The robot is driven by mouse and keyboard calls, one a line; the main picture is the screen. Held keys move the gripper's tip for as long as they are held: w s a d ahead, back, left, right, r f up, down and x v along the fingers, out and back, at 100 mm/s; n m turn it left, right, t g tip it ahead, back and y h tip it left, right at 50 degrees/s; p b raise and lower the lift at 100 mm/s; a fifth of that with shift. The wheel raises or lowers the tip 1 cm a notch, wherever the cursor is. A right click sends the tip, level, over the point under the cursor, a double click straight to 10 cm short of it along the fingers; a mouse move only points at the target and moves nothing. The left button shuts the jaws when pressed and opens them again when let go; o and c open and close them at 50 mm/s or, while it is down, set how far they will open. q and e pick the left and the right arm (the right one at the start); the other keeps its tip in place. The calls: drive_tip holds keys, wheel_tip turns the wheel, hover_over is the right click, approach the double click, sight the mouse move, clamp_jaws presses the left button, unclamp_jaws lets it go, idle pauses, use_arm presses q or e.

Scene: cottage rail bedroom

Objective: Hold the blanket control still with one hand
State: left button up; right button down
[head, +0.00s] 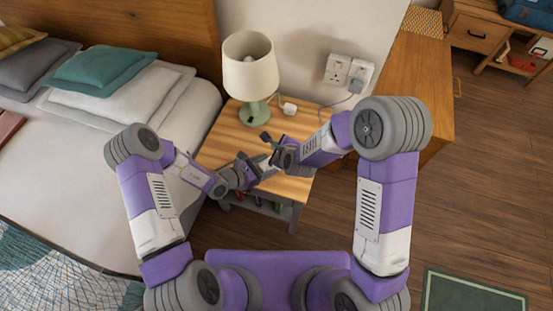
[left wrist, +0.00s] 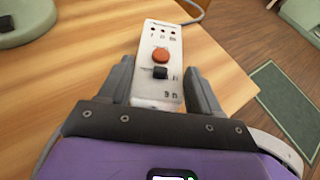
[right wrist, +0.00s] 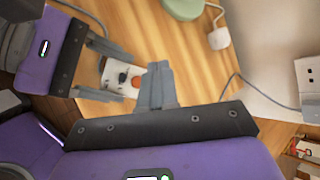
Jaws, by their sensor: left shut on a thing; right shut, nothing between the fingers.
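The blanket control (left wrist: 160,62) is a white handset with a round orange button, a black slider and small lights at its far end. It lies flat at the bedside table (left wrist: 85,62). My left gripper (left wrist: 162,88) is shut on its sides, one finger along each long edge. In the right wrist view the control (right wrist: 118,70) shows between the left fingers. My right gripper (right wrist: 156,85) is shut and empty, its fingertips close beside the control; I cannot tell if they touch it. In the head view the control (head: 263,166) is partly hidden by both grippers.
A lamp (head: 250,70) with a green base stands at the back of the table. A white plug-like adapter (head: 288,107) and cable lie near it, below a wall socket (head: 347,72). The bed (head: 70,190) is on the left, a wooden cabinet (head: 415,85) on the right.

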drive_tip(key=shift+f, duration=3.15)
drive_tip(key=shift+f, duration=0.1)
drive_tip(key=shift+f, duration=0.35)
drive_tip(key=shift+f, duration=0.45)
drive_tip(key=shift+r, duration=0.9)
drive_tip(key=shift+r, duration=2.5)
idle(0.5)
